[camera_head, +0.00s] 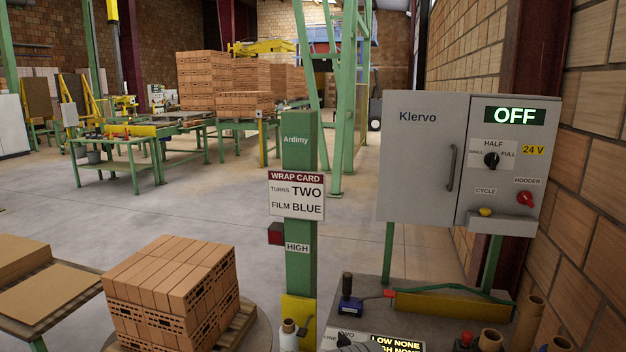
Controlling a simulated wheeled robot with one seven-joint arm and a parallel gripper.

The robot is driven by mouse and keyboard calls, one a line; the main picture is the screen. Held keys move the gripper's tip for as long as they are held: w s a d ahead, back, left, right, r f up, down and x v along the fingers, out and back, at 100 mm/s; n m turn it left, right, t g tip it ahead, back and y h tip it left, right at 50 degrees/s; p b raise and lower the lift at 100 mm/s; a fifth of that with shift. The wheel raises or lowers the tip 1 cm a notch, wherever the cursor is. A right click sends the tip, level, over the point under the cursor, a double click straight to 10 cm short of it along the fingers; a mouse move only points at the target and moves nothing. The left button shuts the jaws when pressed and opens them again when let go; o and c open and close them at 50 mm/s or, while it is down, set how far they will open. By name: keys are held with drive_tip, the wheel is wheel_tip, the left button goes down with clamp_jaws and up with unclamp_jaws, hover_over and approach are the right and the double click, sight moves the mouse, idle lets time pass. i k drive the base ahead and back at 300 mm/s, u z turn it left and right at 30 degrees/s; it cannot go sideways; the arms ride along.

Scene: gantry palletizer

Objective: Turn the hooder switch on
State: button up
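The hooder switch (526,199) is a red rotary knob under a "HOODER" label. It sits at the right side of the grey Klervo cabinet (420,165), on its right-hand panel. Its handle looks slanted. A display (515,116) at the top of that panel reads "OFF" in lit letters. A yellow button (485,212) under a "CYCLE" label is lower left. My gripper does not show in this view.
A console (375,318) with a blue-based lever, a yellow bar and tubes stands below the cabinet. A green post (300,255) with a wrap card stands to its left. A brick stack (175,285) is at lower left. A brick wall (590,190) closes the right side.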

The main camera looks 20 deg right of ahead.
sight(523, 198)
drive_tip(key=z, duration=1.55)
drive_tip(key=i, duration=0.45)
drive_tip(key=u, duration=1.55)
